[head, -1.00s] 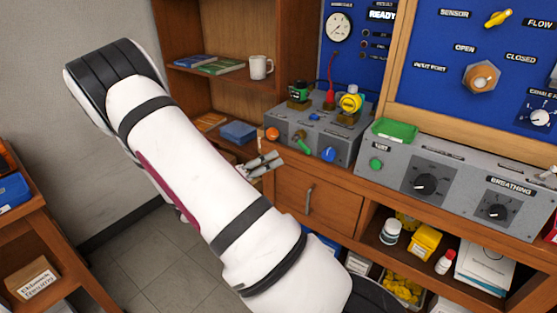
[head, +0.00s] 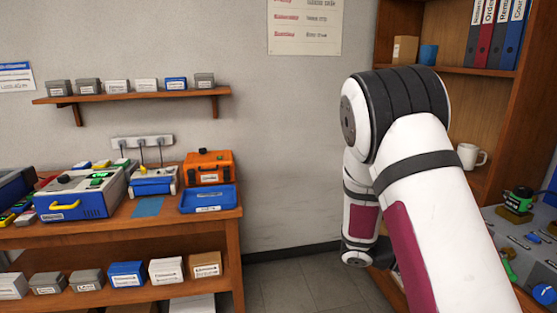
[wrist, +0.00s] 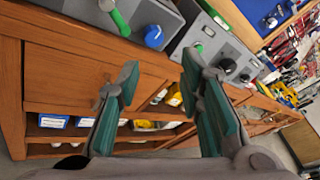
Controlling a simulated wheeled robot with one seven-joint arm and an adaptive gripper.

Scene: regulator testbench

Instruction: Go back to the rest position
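My gripper (wrist: 158,90) shows in the wrist view with its two green-padded fingers spread apart and nothing between them. It is in front of the wooden bench (wrist: 60,85), below the grey control boxes (wrist: 225,45). In the head view my white arm fills the right side, and the gripper itself is hidden or out of frame there.
On the left, a wooden table (head: 150,235) holds blue and grey devices (head: 72,195), an orange case (head: 209,168) and a blue tray (head: 207,199). A wall shelf (head: 130,96) carries small boxes. A wooden cabinet (head: 515,120) with a white mug (head: 469,155) stands right. Floor (head: 305,290) shows between.

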